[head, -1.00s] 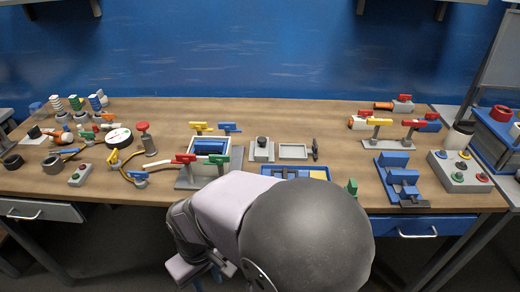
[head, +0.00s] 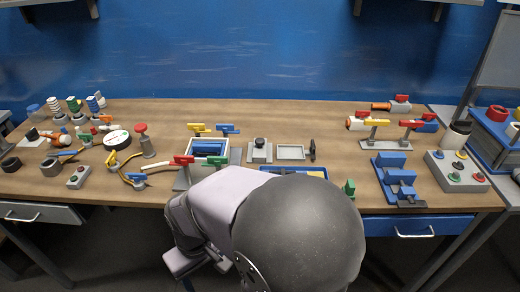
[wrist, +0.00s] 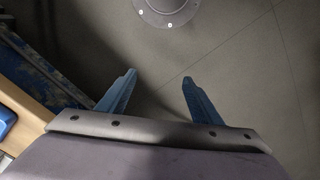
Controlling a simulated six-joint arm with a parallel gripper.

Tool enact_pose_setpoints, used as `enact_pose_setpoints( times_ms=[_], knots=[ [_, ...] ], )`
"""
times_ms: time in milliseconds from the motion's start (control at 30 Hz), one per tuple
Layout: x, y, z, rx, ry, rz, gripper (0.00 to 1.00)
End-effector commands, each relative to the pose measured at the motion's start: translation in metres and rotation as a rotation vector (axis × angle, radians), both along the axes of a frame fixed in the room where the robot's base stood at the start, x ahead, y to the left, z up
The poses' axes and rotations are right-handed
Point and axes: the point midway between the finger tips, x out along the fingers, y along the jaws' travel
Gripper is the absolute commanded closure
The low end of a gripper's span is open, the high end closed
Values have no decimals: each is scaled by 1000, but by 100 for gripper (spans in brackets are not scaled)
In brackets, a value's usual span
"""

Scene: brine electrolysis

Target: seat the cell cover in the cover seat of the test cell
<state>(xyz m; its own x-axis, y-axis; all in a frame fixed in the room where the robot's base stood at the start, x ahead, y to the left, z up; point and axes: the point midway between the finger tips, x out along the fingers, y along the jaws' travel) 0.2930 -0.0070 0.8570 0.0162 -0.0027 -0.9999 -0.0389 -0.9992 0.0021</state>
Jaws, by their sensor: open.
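The test cell appears to be the pale box (head: 229,157) with a blue inside, left of the table's middle, with yellow, blue, red and green handles around it. A grey block with a black knob (head: 260,145) sits just right of it and may be the cell cover; I cannot be sure. The cover seat cannot be made out. My gripper (wrist: 158,82) is open and empty in the wrist view, its blue fingers apart over the floor, away from both things. In the head view my arm hides most of it in front of the table.
A shallow grey tray (head: 291,152) and a small black tool (head: 313,150) lie right of the knobbed block. A blue fixture (head: 395,175) and a button box (head: 457,172) stand at the right. Jars, cables and a red-topped post (head: 143,140) crowd the left. The back middle is clear.

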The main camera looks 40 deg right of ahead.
Motion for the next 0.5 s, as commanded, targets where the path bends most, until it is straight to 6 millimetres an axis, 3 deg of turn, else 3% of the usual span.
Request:
enact_pose_setpoints(
  times_ms=[167, 267, 400, 500],
  knots=[
    [53, -39, 48, -9, -70, -179, 41],
    [90, -81, 85, -20, -128, -331, 41],
    [132, -161, 143, -43, -221, -571, 41],
    [149, -219, 178, -64, -279, -721, 41]
  ],
)
